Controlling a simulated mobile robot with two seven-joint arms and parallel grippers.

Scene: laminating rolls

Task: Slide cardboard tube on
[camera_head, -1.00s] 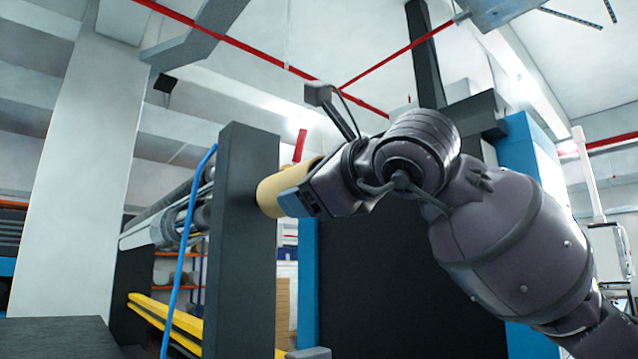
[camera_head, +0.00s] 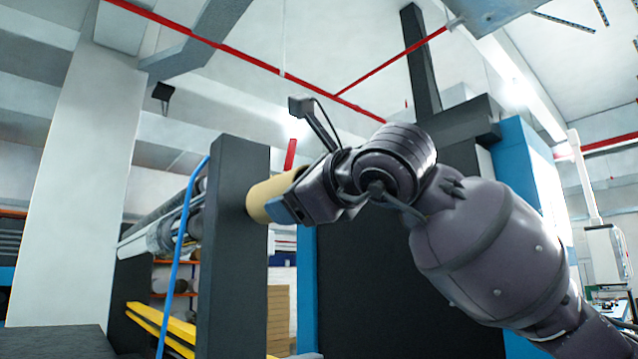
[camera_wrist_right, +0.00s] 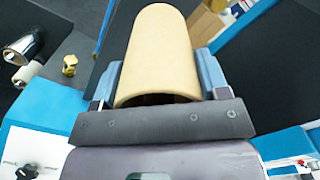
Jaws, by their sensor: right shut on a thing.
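The cardboard tube (camera_head: 268,196) is a tan cylinder held by my right gripper (camera_head: 285,208), beside the dark upright post (camera_head: 233,250) of the machine in the head view. The shaft that would carry the tube cannot be made out. My left gripper is not in view.
Rollers (camera_head: 160,225) run behind the post on the left, with a blue hose (camera_head: 180,260) in front. Yellow bars (camera_head: 160,325) sit below. A large dark panel (camera_head: 390,290) stands behind my right arm. A metal roller end (camera_wrist_right: 24,45) shows in the wrist view.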

